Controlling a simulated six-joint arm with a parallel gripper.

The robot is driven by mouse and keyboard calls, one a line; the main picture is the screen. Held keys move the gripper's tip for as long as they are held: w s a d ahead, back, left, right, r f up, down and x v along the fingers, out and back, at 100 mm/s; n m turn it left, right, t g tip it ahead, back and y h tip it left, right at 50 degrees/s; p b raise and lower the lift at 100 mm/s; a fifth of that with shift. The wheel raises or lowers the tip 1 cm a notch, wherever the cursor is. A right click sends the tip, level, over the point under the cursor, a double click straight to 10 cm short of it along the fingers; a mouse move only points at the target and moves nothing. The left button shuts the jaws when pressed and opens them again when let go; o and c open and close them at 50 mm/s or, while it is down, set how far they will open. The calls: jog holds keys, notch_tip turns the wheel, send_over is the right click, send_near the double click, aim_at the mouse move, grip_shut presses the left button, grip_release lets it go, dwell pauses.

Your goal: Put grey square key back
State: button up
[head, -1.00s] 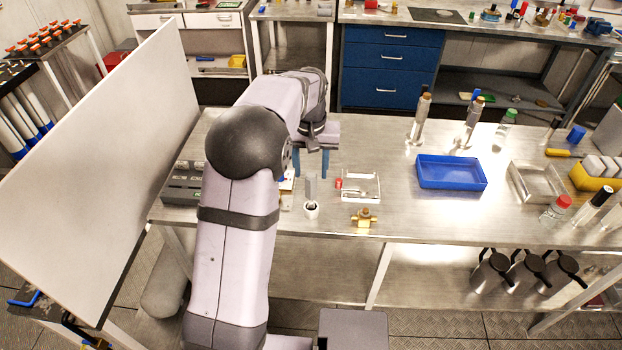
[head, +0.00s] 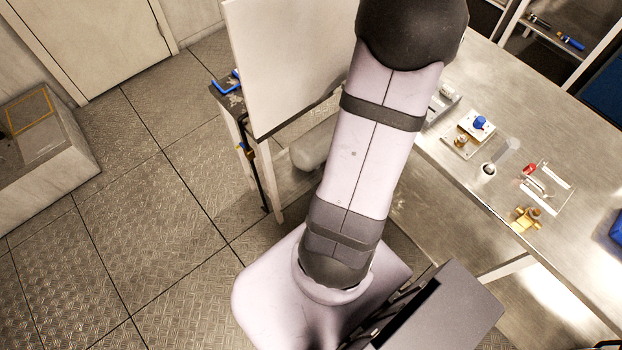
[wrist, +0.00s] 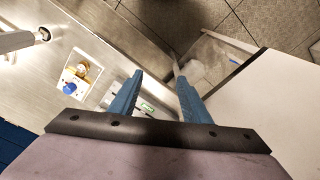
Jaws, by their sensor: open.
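My gripper (wrist: 160,79) is open and empty in the wrist view, with its two blue fingers apart. A grey box with small light labels (wrist: 146,106) lies beyond and partly behind the left finger. In the head view, this box (head: 441,102) is partly hidden by my arm, and my gripper is out of the picture. I cannot pick out the grey square key for certain.
A plate with a blue knob (head: 480,122) sits between the box and the cup; it also shows in the wrist view (wrist: 71,88). A brass fitting (head: 525,219) and a clear tray (head: 550,187) are nearby. A large white panel (head: 285,60) stands at the table's left end.

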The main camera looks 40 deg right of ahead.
jog(key=w+a+f+n, duration=0.1)
jog(key=w+a+n, duration=0.25)
jog(key=a, duration=0.65)
jog(key=w+a+f+n, duration=0.1)
jog(key=w+a+n, duration=0.3)
jog(key=a, duration=0.7)
jog(key=s+a+f+n, duration=0.1)
jog(key=s+a+n, duration=0.1)
jog(key=a, duration=0.6)
jog(key=s+a+f+n, duration=0.2)
jog(key=s+a, duration=0.1)
jog(key=a, duration=0.5)
jog(key=shift+y, duration=0.3)
jog(key=shift+w, duration=0.15)
jog(key=shift+c, duration=0.3)
